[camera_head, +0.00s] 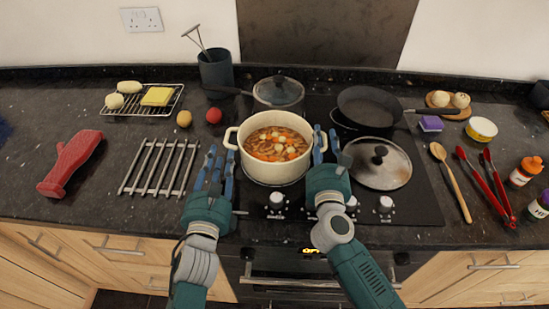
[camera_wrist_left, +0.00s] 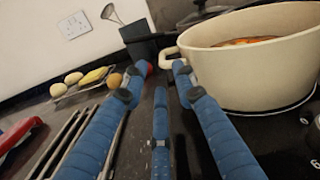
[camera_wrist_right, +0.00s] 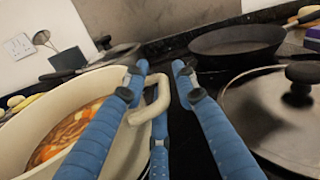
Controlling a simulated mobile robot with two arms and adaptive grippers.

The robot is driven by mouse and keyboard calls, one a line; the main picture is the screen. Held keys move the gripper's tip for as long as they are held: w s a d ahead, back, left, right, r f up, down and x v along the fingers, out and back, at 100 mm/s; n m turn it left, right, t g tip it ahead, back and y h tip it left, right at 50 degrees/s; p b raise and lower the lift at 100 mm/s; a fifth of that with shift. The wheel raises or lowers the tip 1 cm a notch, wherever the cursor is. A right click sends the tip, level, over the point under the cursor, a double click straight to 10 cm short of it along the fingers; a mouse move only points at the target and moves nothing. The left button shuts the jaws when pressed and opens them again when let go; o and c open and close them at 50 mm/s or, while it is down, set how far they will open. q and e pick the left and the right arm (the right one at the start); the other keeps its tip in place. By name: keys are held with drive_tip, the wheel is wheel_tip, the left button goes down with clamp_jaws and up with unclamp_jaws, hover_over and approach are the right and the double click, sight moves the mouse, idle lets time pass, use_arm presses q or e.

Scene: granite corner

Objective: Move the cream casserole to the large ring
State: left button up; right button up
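The cream casserole (camera_head: 275,170), full of stew and without a lid, stands upright at the front left of the black hob (camera_head: 425,200). My left gripper (camera_head: 221,158) is open at its left handle (camera_wrist_left: 169,57); the handle shows by the right finger's tip, and I see no grip on it. My right gripper (camera_head: 328,143) is open, with the right handle (camera_wrist_right: 153,103) showing between its fingers, not clamped. Which ring is the large one cannot be told; pans and a glass lid (camera_head: 377,170) cover parts of the hob.
A lidded saucepan (camera_head: 279,92) is close behind the casserole. A black frying pan (camera_head: 368,107) is at the back right. A metal trivet (camera_head: 160,167) lies left of my left gripper; a red oven mitt (camera_head: 71,162) lies beyond. A wooden spoon (camera_head: 451,180) and red tongs (camera_head: 485,187) lie right.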

use_arm(q)
drive_tip(key=shift+s+a, duration=0.1)
drive_tip(key=shift+s, duration=0.55)
use_arm(e)
drive_tip(key=shift+d+f, duration=0.25)
drive_tip(key=shift+s+f, duration=0.1)
drive_tip(key=shift+s, duration=0.15)
drive_tip(key=shift+s+a, duration=0.1)
drive_tip(key=shift+s, duration=0.25)
use_arm(q)
drive_tip(key=shift+s+d, duration=0.15)
drive_tip(key=shift+d, duration=0.15)
use_arm(e)
drive_tip(key=s, duration=0.6)
drive_tip(key=shift+s+a+r, duration=0.15)
drive_tip(key=shift+a+r, duration=0.05)
use_arm(q)
drive_tip(key=shift+a, duration=0.15)
use_arm(e)
drive_tip(key=shift+s+a, duration=0.25)
drive_tip(key=shift+r, duration=0.15)
